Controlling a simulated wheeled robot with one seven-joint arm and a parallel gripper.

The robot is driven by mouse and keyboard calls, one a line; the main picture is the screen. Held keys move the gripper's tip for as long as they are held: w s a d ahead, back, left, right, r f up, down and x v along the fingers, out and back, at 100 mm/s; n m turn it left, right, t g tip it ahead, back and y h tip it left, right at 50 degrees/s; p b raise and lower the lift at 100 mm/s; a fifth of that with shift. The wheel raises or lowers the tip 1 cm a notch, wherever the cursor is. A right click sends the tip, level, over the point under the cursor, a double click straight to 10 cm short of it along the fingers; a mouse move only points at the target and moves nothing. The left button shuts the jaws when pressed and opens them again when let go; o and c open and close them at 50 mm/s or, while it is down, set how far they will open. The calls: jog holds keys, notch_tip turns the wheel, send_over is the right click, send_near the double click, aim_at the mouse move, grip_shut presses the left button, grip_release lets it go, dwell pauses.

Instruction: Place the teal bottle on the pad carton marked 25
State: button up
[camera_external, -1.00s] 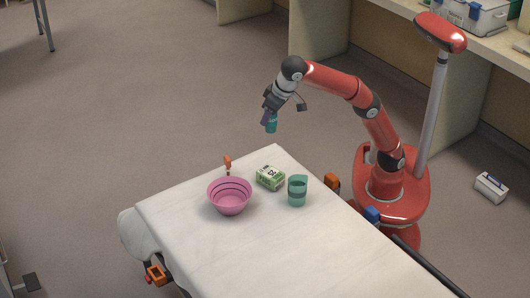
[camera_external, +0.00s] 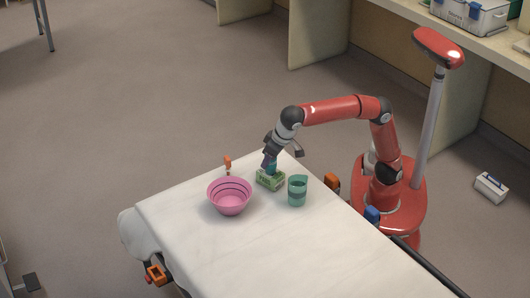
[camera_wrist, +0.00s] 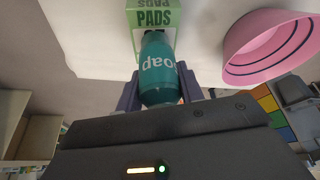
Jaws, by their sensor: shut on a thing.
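The teal bottle (camera_wrist: 158,75), lettered "soap", is between the fingers of my gripper (camera_wrist: 160,88) in the wrist view. My gripper is shut on it. In the outside view the bottle (camera_external: 271,167) is directly over the green and white pad carton (camera_external: 270,181), at its top. Whether the bottle touches the carton I cannot tell. In the wrist view the carton (camera_wrist: 153,17) shows the word "PADS" just beyond the bottle. The arm and bottle hide part of the carton, and its number cannot be read now.
A pink bowl (camera_external: 230,197) stands left of the carton on the white stretcher top (camera_external: 290,250). A teal cup (camera_external: 297,191) stands close on the carton's right. An orange clamp (camera_external: 228,165) is at the far edge. The near part of the stretcher is clear.

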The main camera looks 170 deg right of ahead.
jog(key=shift+f, duration=0.15)
jog(key=o, duration=1)
jog(key=shift+r, duration=0.3)
jog(key=p+v, duration=0.3)
jog(key=v, duration=0.9)
jog(key=w+a+f+n+t+y, duration=0.1)
jog(key=a+f+n+t, duration=0.3)
jog(key=a, duration=0.6)
jog(key=w+a+f+n+t+y, duration=0.1)
jog(key=a+f+n, duration=0.2)
jog(key=a+n, duration=0.6)
jog(key=s+a+f+n+t+y, duration=0.1)
jog(key=s+a+f+n, duration=0.3)
jog(key=a+f, duration=0.3)
jog(key=s+a+f+n+t+y, duration=0.1)
jog(key=s+a+f+n, duration=0.3)
jog(key=a, duration=1)
notch_tip(320, 180, down, 3)
jog(key=shift+s+f+n, duration=0.1)
jog(key=shift+s+n, duration=0.2)
jog(key=shift+s, duration=0.35)
